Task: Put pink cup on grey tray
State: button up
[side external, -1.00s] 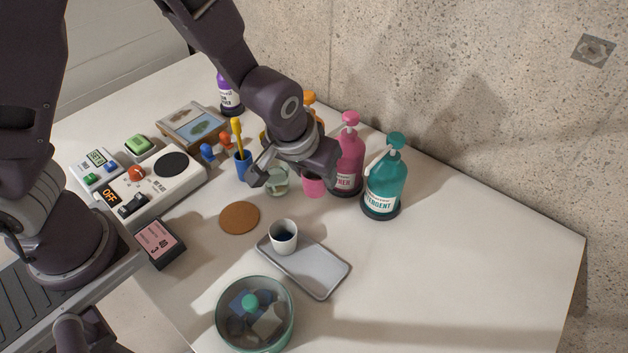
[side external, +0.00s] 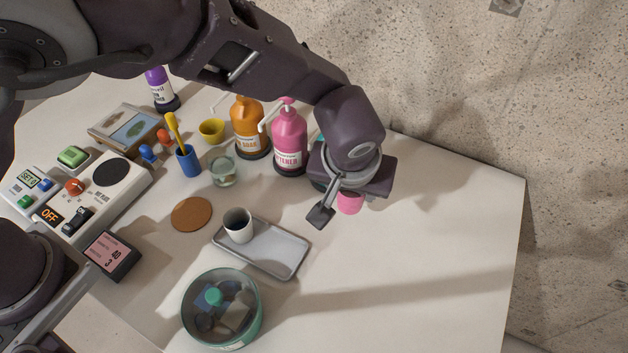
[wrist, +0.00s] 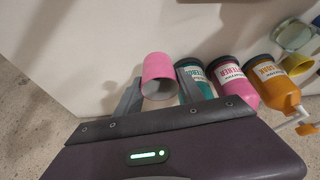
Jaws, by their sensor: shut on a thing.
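The pink cup (side external: 349,203) is held in my gripper (side external: 335,208), to the right of the pink bottle in the side view; the gripper body hides part of it. In the wrist view the pink cup (wrist: 158,76) sits between the two fingers of my gripper (wrist: 158,95), with its open mouth toward the camera. The grey tray (side external: 275,252) lies on the table to the left of and nearer than my gripper. A white cup with a dark inside (side external: 238,226) stands on the tray's left part; the right part of the tray is bare.
A teal bottle (wrist: 196,82) stands behind my gripper, beside a pink bottle (side external: 289,140) and an orange bottle (side external: 247,128). A glass jar (side external: 223,172), a brown coaster (side external: 191,214) and a green bowl with things in it (side external: 258,318) surround the tray. The table's right side is clear.

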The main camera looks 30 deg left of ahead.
jog(key=shift+d, duration=0.2)
jog(key=w, duration=0.1)
jog(key=w+a+m, duration=0.1)
jog(key=w, duration=0.1)
jog(key=shift+w+h, duration=0.15)
jog(key=shift+h, duration=0.15)
jog(key=shift+d+m, duration=0.4)
jog(key=shift+m, duration=0.2)
jog(key=s+m, duration=0.1)
jog(key=s+h, duration=0.1)
jog(key=d+m, duration=0.1)
jog(key=shift+s+f+m, duration=0.25)
jog(key=shift+s+m, duration=0.05)
jog(key=shift+s, duration=0.1)
jog(key=s+a+m+h, duration=0.1)
jog(key=s+a+m, duration=0.2)
jog(key=s, duration=0.1)
jog(key=s+a+m+g+h, duration=0.1)
jog(key=s+a+m, duration=0.1)
jog(key=s+a, duration=0.1)
jog(key=s+a+f+m+g+h, duration=0.1)
jog(key=s+a+m, duration=0.2)
jog(key=s, duration=0.2)
jog(key=shift+a+f+m, duration=0.1)
jog(key=shift+a+m, duration=0.2)
jog(key=shift+a, duration=0.1)
jog(key=shift+s+f, duration=0.1)
jog(key=shift+f, duration=1.05)
jog(key=shift+w+f, duration=0.2)
jog(key=shift+f, duration=0.95)
